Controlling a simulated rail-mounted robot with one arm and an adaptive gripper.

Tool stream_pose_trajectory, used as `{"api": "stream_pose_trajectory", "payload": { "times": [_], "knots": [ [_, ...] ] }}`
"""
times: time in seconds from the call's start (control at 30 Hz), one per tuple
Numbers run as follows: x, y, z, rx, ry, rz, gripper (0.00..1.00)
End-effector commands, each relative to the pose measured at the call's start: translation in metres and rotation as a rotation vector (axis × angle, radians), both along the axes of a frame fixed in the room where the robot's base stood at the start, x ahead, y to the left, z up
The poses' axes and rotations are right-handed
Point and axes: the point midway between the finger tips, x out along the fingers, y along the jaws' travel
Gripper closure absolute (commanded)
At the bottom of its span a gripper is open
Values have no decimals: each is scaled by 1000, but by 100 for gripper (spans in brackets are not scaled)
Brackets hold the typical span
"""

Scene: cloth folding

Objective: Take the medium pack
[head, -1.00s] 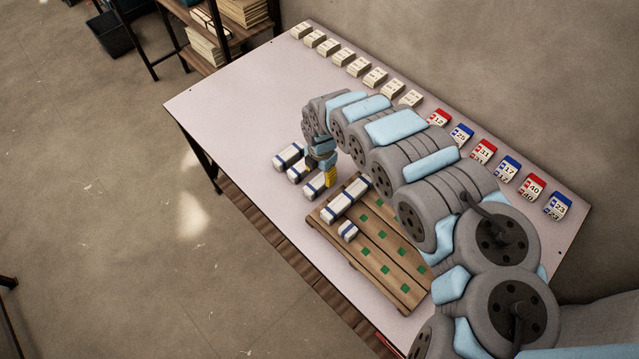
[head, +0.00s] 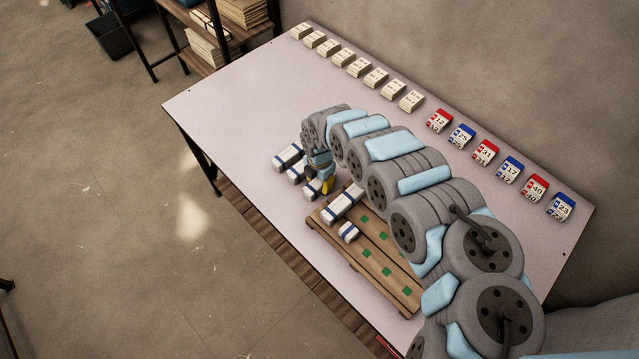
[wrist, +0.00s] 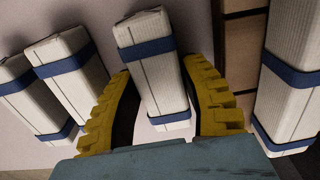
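Three white packs with blue bands lie side by side on the table left of the pallet: a far one (head: 288,157), a middle one (head: 296,173) and a near one (head: 311,193). My gripper (head: 326,184) is low over the near pack. In the wrist view, my gripper's yellow fingers (wrist: 163,115) are open on either side of one pack (wrist: 152,60). A gap shows at its left side; contact on the right cannot be told. Two packs (wrist: 72,75) (wrist: 25,95) lie left of the fingers. Which pack is medium is not marked.
The wooden pallet (head: 385,262) with green squares holds a long pack (head: 343,203) and a short pack (head: 348,232). The long pack's side (wrist: 290,85) is close right of my fingers. Cream blocks (head: 375,77) and numbered red and blue blocks (head: 486,152) line the back edge.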

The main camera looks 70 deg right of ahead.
Motion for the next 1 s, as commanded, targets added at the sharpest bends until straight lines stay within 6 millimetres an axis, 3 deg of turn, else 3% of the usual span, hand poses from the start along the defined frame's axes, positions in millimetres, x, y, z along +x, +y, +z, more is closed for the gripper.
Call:
{"api": "stream_pose_trajectory", "payload": {
  "times": [0.47,0.77,1.0],
  "knots": [
    [0,0,2,0,-1,0,94],
    [-2,1,37,-1,3,1,94],
    [-13,21,65,-2,3,1,94]
  ]
}}
